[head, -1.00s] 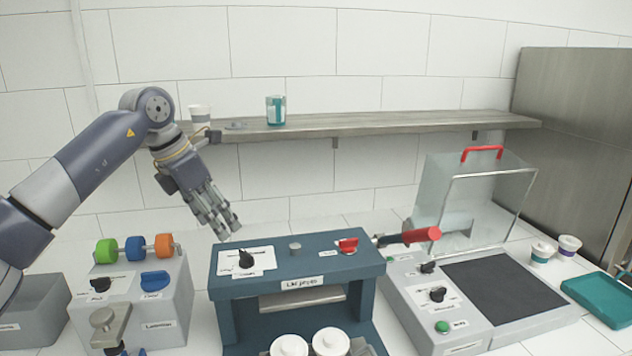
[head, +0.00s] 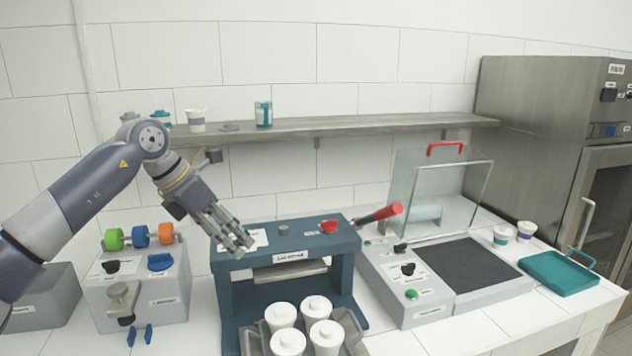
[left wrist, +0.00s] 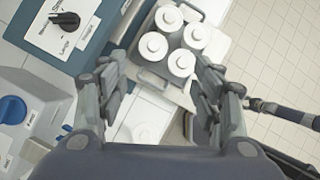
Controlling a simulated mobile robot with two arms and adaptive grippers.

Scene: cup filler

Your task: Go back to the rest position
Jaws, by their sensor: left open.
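My left gripper (head: 244,243) comes in from the left in the head view and hangs in the air over the left part of the blue cup filler (head: 333,240). Its fingers are apart with nothing between them, as the left wrist view also shows (left wrist: 160,105). Several white lidded cups (head: 326,334) stand in a grey holder (head: 352,325) at the front of the filler. In the left wrist view the cups (left wrist: 181,62) lie beyond the open fingers. My right gripper is not seen in the head view.
A grey machine with coloured rollers (head: 180,290) stands at left. A sealing machine with a raised clear cover (head: 465,195) is at right, beside two cups (head: 501,235) and a teal tray (head: 560,272). A wall shelf (head: 370,127) runs behind my arm. A steel oven (head: 590,130) stands far right.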

